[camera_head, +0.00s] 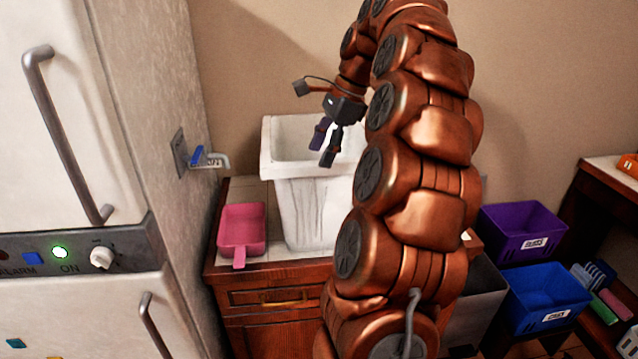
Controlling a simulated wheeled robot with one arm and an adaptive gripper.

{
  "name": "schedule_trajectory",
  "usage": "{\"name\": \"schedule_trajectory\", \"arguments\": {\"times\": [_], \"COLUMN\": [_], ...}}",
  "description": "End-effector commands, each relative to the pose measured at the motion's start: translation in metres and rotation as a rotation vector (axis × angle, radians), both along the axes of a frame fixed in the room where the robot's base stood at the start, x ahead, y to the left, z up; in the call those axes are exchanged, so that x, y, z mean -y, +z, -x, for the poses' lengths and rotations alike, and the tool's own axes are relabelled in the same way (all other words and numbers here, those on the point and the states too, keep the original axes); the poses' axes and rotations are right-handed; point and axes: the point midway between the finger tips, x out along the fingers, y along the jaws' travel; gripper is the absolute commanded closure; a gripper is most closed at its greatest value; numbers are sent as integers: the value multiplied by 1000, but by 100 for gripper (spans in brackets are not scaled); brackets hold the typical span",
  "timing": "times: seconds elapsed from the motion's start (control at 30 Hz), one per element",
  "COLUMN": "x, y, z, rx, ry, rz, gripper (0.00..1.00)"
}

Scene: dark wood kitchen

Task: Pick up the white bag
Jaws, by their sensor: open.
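A white open-topped bag (303,213) stands upright on the tiled top of a small wooden cabinet. It has a wide, stiff-looking rim and a narrower, creased lower part. My copper-coloured arm covers its right side. My gripper (324,144) is open, fingers pointing down, and shows in front of the bag's opening near the rim. I cannot tell whether the fingertips are inside the opening, above it or touching it. Nothing shows between the fingers.
A pink dustpan-like tray (241,228) lies left of the bag on the cabinet top (285,258). Purple (523,232) and blue (543,298) bins are at right.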

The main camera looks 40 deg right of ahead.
Motion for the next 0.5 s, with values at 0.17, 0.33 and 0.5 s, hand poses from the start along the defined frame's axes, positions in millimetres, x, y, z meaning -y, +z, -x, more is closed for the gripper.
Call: {"name": "schedule_trajectory", "arguments": {"times": [0.17, 0.33, 0.5], "x": [35, 42, 37], "y": [6, 0, -15], "z": [8, 10, 5], "rx": [-7, -11, -12], "ry": [-147, -185, -182], "rz": [-27, -38, -39], "gripper": [44, 44, 44]}}
